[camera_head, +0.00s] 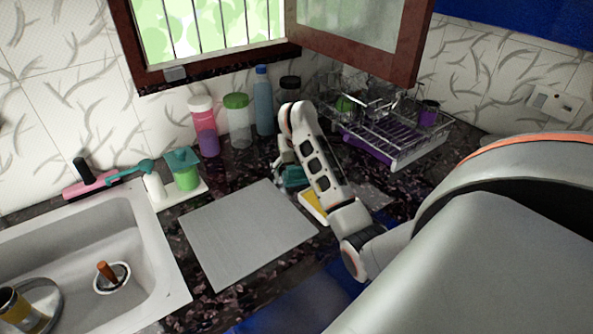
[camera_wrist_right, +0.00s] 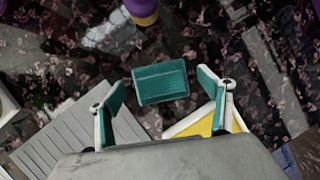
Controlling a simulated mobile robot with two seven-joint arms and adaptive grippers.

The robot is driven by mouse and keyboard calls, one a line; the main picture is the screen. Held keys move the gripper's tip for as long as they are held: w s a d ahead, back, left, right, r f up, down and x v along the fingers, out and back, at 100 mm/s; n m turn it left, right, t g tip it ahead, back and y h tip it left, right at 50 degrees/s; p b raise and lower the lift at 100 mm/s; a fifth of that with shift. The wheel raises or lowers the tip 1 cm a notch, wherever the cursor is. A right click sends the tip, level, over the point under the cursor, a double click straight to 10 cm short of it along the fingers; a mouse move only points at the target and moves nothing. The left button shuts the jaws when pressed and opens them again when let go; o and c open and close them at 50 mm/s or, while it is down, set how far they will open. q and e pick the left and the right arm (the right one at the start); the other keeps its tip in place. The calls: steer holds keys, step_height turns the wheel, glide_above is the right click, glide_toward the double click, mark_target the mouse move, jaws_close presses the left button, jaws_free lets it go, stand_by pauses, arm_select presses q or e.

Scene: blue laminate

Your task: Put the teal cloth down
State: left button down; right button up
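A small teal cloth (camera_wrist_right: 162,82) shows in the right wrist view as a folded, rectangular piece between the two fingers of my right gripper (camera_wrist_right: 164,98). Both fingers stand apart, with a gap on each side of the cloth, and their inner faces also look teal. In the head view, the right gripper (camera_head: 289,172) is mostly hidden behind my wrist, over the counter right of the grey mat; a bit of teal (camera_head: 295,177) shows there. I cannot tell whether the cloth touches the counter. My left gripper is not in view.
A yellow-and-white item (camera_head: 313,205) lies just below the gripper, beside the grey ribbed mat (camera_head: 245,232). A dish rack (camera_head: 400,140) stands right, bottles (camera_head: 238,120) behind, a soap dispenser (camera_head: 184,168) and sink (camera_head: 130,255) left. Dark counter shows around the gripper.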

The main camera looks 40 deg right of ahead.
steer(key=shift+r, duration=0.1)
steer(key=v, duration=1.2)
steer(key=shift+s, duration=0.1)
stand_by(0.5)
